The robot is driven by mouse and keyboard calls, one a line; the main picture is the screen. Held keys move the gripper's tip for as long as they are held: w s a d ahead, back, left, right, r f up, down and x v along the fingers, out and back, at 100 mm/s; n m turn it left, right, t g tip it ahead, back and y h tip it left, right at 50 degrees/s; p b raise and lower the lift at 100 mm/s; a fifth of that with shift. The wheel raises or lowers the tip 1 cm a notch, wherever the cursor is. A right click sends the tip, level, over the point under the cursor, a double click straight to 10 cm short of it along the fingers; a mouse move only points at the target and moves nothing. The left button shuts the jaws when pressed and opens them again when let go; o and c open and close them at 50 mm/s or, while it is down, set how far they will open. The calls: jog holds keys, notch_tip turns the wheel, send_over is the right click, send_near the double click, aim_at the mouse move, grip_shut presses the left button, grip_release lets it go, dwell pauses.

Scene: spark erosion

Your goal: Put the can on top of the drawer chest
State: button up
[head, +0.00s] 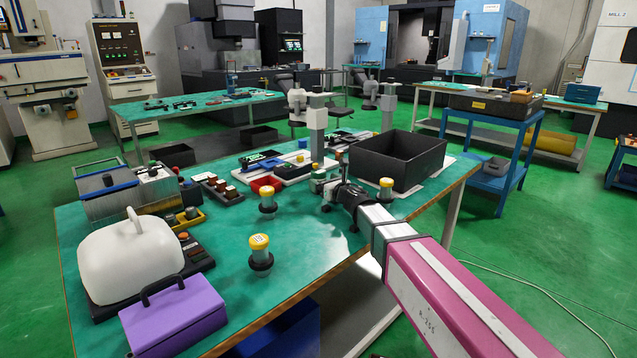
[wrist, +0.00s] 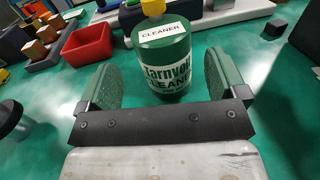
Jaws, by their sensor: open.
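The can is green with a white "CLEANER" label and a yellow cap. In the wrist view the can (wrist: 163,62) stands upright on the table between the green finger pads of my gripper (wrist: 160,84). The pads are apart, with visible gaps to the can. In the head view my gripper (head: 326,196) is low over the table's right part, and the green can (head: 319,181) shows just behind it, partly hidden. A grey metal chest with blue edges (head: 118,203), probably the drawer chest, stands at the table's left; its drawers are hard to make out. Dark items lie on its top.
A black open bin (head: 398,160) stands right of the can. Yellow-topped posts (head: 260,255) stand near the front edge. A red tray (wrist: 86,46) is left of the can. A white domed cover (head: 130,260) and purple case (head: 173,318) fill the near left.

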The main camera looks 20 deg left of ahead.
aim_at(323, 179)
jog(key=x, duration=0.4)
jog(key=shift+w+d, duration=0.1)
jog(key=shift+w, duration=0.15)
jog(key=shift+s, duration=0.1)
jog(key=c, duration=1.3)
jog(key=shift+o, duration=0.2)
jog(key=shift+r, duration=0.2)
